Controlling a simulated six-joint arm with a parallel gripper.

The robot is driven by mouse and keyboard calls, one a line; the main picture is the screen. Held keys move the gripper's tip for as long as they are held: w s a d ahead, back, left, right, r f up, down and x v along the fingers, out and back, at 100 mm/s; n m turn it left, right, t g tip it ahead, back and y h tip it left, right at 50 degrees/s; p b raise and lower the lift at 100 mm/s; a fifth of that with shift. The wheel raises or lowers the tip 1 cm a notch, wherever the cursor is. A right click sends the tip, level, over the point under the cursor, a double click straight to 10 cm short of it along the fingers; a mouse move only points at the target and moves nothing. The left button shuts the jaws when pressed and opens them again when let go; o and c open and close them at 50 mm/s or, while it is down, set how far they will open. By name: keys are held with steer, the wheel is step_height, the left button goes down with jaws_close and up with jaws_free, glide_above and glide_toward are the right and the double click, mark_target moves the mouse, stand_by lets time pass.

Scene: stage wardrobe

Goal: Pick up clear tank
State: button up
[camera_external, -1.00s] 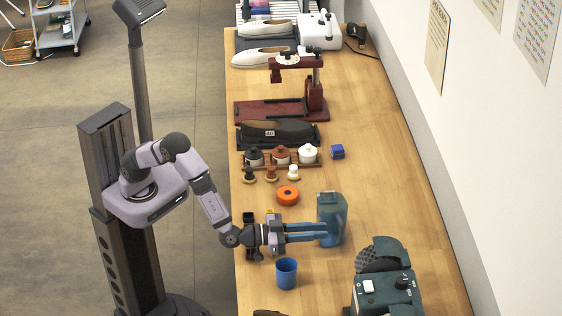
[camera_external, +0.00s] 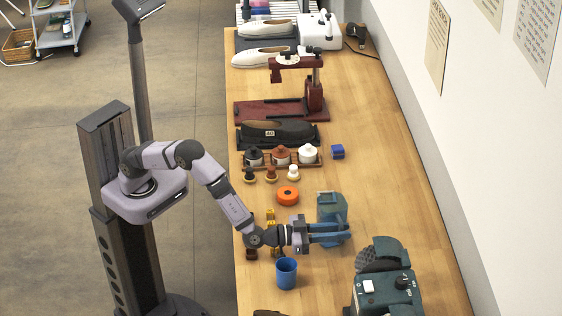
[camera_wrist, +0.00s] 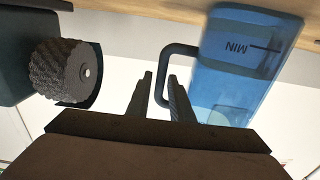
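The clear tank (camera_wrist: 240,65) is a see-through blue container with a MIN mark and a dark loop handle (camera_wrist: 165,75) on its left side in the wrist view. In the external view the tank (camera_external: 332,207) stands on the wooden table, partly hidden behind my gripper (camera_external: 345,233). My gripper (camera_wrist: 160,77) is open. In the wrist view its two dark fingers lie on either side of the handle's outer bar, with gaps visible. I cannot tell whether either finger touches it.
A teal machine (camera_external: 388,290) with a dark ridged wheel (camera_wrist: 68,72) stands close by. A blue cup (camera_external: 286,273) is just below my wrist. An orange ring (camera_external: 287,196) and small spools lie farther back. The table right of the tank is clear.

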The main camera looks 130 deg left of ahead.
steer(key=shift+w+a, duration=0.2)
jaws_close()
stand_by(1.0)
stand_by(0.3)
steer(key=shift+r, duration=0.1)
